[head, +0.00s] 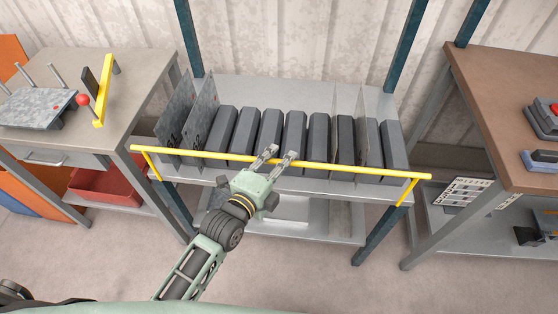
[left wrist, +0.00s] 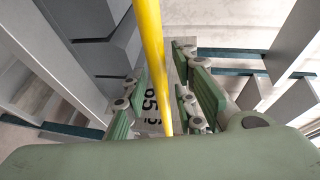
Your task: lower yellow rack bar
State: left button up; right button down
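The yellow rack bar (head: 330,167) runs across the front of the grey rack shelf (head: 270,88) in the head view, in front of a row of dark blocks. It is held by a short yellow arm at each end. My left gripper (head: 279,154) reaches the bar left of its middle, with its fingers spread. In the left wrist view the bar (left wrist: 150,45) passes between the two open fingers (left wrist: 160,100), with a gap to the right finger; whether it touches the left one I cannot tell. My right gripper is not in view.
Dark blocks (head: 295,133) and grey sheet plates (head: 200,110) stand on the shelf behind the bar. A metal table (head: 140,65) with a red-knobbed fixture is at left. A brown-topped table (head: 490,100) is at right. The floor in front is clear.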

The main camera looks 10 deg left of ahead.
pick_arm(q)
grip_shut()
jog(key=shift+f, duration=0.1)
jog(key=shift+s+f+b, duration=0.15)
jog(key=shift+s+b, duration=0.15)
jog(key=shift+b, duration=0.15)
jog(key=s+f+m+t+h+b, duration=0.1)
jog(key=s+f+t+b, duration=0.1)
jog(key=s+b, duration=0.4)
jog(key=shift+s+f+m+t+h, duration=0.35)
jog(key=shift+s+t, duration=0.35)
jog(key=shift+s, duration=0.8)
